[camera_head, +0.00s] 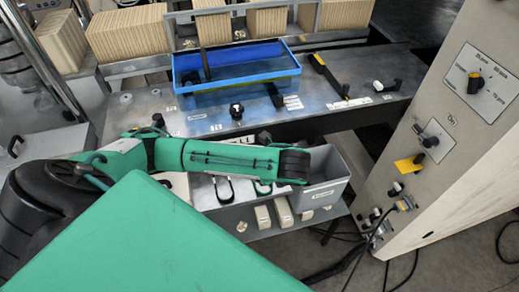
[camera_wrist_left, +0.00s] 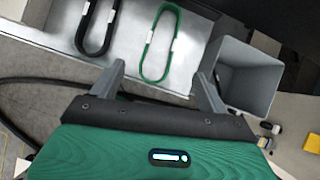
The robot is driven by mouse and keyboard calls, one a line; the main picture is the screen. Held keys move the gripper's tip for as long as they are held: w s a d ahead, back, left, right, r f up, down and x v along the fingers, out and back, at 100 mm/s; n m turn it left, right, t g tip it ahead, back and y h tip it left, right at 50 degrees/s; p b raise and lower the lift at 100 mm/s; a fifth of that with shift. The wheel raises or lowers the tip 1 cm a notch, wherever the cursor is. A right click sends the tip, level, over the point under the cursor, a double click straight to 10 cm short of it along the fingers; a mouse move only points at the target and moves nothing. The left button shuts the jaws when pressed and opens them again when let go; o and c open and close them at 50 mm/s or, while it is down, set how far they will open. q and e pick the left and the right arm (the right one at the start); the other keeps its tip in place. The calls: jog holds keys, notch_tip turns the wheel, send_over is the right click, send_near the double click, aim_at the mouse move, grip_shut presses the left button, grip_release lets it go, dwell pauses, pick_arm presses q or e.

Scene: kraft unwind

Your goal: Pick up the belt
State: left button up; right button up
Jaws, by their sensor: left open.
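Two looped belts lie on a metal shelf. The green belt (camera_wrist_left: 146,55) is a long loop with white tags in the left wrist view; part of it shows in the head view (camera_head: 258,190). The black belt (camera_wrist_left: 81,35) lies to its left, also tagged white, and shows in the head view (camera_head: 217,189). My left gripper (camera_wrist_left: 160,88) is open and empty, its two fingers apart, with the green belt beyond and between them in the picture. In the head view my left arm reaches over the shelf and hides its fingers. My right gripper is not in view.
A grey open bin (camera_wrist_left: 250,84) stands just right of the green belt, close to the left gripper. A blue tray (camera_head: 236,91) sits on the bench behind. A control cabinet (camera_head: 455,130) stands at right. Pale blocks (camera_head: 283,212) sit on a lower shelf.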

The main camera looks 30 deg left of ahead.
pick_arm(q)
jog(key=p+x, duration=0.1)
jog(key=x, duration=0.5)
jog(key=shift+a+f, duration=0.15)
jog(key=shift+f, duration=0.15)
jog(key=shift+w+a+f+p, duration=0.25)
jog(key=shift+f+p, duration=0.1)
jog(key=shift+p, duration=0.15)
jog(key=p+x, duration=0.1)
jog(key=x, duration=0.2)
jog(key=shift+w, duration=0.1)
jog(key=shift+w+a+f+p, duration=0.15)
jog(key=shift+a+f+p, duration=0.2)
jog(key=shift+f, duration=0.3)
jog(key=c, duration=0.8)
jog(key=shift+c, duration=1.4)
